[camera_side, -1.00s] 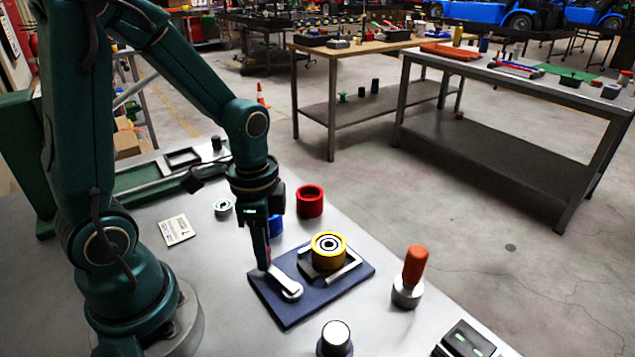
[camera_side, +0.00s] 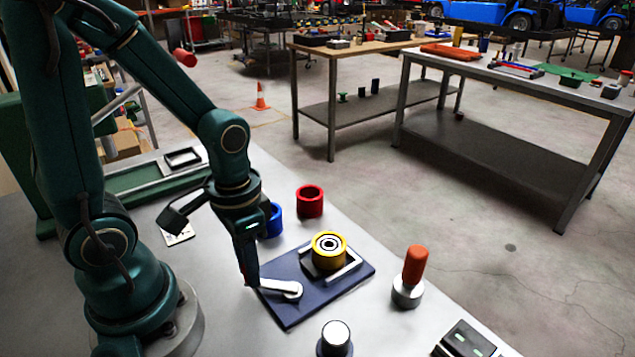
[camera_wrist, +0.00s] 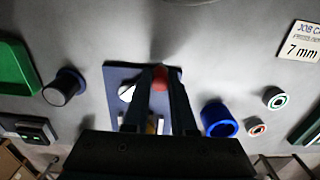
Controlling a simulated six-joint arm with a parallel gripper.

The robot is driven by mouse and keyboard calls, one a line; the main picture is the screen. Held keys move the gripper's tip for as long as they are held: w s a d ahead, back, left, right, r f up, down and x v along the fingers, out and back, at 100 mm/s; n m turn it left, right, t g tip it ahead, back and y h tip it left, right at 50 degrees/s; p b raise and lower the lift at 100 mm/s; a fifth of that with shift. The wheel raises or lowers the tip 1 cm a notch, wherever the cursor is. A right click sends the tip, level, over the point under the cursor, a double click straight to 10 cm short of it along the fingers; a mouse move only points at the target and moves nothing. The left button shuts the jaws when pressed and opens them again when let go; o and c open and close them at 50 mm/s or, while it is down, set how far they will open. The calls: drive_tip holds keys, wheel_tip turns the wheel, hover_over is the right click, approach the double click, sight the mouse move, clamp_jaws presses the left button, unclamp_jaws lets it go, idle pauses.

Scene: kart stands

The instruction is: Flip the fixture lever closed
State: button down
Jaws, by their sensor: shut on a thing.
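The fixture is a dark blue plate (camera_side: 292,316) on the grey bench, with a silver lever (camera_side: 284,289) near its left side. A yellow ring (camera_side: 329,262) with a round part inside sits against a metal bracket on the plate. My gripper (camera_side: 252,282) is low at the lever's free end, at the plate's left edge. In the wrist view my gripper (camera_wrist: 160,72) is shut on the lever's red knob (camera_wrist: 160,80). The lever's round silver pivot (camera_wrist: 127,92) shows beside the fingers. The yellow ring is mostly hidden there by my gripper.
A blue ring (camera_side: 275,221) and a red ring (camera_side: 310,201) stand behind the plate. An orange-handled tool (camera_side: 414,266) stands to its right and a white-topped post (camera_side: 336,335) in front. A job card (camera_side: 180,234) lies partly hidden behind my wrist.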

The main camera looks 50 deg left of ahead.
drive_tip(key=shift+w, duration=0.1)
idle(0.3)
drive_tip(key=c, duration=0.7)
unclamp_jaws()
drive_tip(key=shift+r, duration=0.15)
drive_tip(key=shift+r, duration=2.45)
